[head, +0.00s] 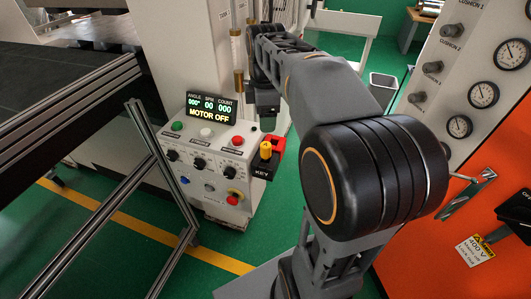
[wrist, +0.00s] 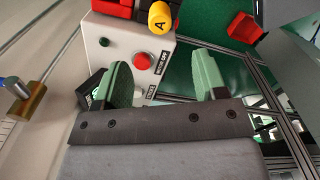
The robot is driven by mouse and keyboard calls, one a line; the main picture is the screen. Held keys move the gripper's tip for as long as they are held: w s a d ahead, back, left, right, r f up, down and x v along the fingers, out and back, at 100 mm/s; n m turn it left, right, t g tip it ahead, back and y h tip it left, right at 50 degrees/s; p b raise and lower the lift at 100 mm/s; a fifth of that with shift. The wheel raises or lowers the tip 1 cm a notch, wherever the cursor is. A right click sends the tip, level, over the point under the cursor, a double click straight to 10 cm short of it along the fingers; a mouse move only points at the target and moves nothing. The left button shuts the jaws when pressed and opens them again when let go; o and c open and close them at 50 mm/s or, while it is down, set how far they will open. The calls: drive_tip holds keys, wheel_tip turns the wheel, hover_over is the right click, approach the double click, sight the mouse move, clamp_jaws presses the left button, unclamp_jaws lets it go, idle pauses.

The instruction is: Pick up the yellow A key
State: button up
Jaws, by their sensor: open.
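In the head view the gripper is small and hard to make out, above the key.
The control box (head: 222,158) carries several buttons, knobs and a display (head: 209,108) reading MOTOR OFF. A brass-ended rod (head: 239,82) stands behind it. An aluminium frame (head: 160,165) is at left. An orange cabinet (head: 490,215) and a gauge panel stand at right. Green floor shows between.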

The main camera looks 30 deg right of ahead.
sight(266, 144)
wheel_tip(266, 144, down, 13)
drive_tip(key=shift+r, duration=0.1)
idle(0.6)
drive_tip(key=c, duration=1)
